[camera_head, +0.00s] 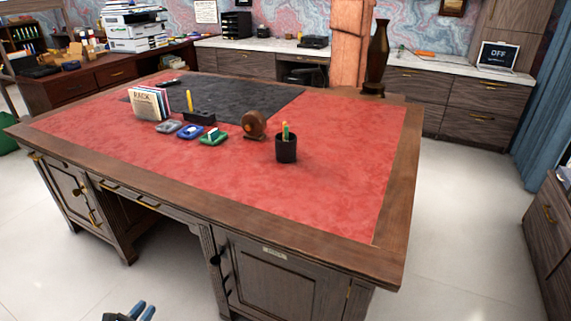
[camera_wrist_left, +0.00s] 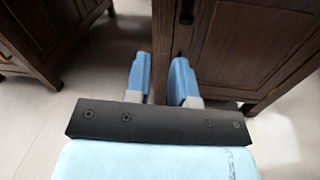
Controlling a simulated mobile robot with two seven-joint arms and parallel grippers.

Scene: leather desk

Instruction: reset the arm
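My left gripper (camera_head: 142,311) shows at the bottom edge of the head view, low in front of the desk. In the left wrist view its two blue fingers (camera_wrist_left: 161,82) stand apart with a gap between them and nothing held. Behind the fingers are the dark wooden desk front (camera_wrist_left: 250,45) and the pale floor. The gripper appears apart from the desk. My right gripper is in neither view.
The wooden desk (camera_head: 400,215) with a red leather top fills the middle. A black pen cup (camera_head: 286,150), a round brown object (camera_head: 254,125), books (camera_head: 150,104) and small coloured items stand on it. Pale floor (camera_head: 450,240) is clear to the right.

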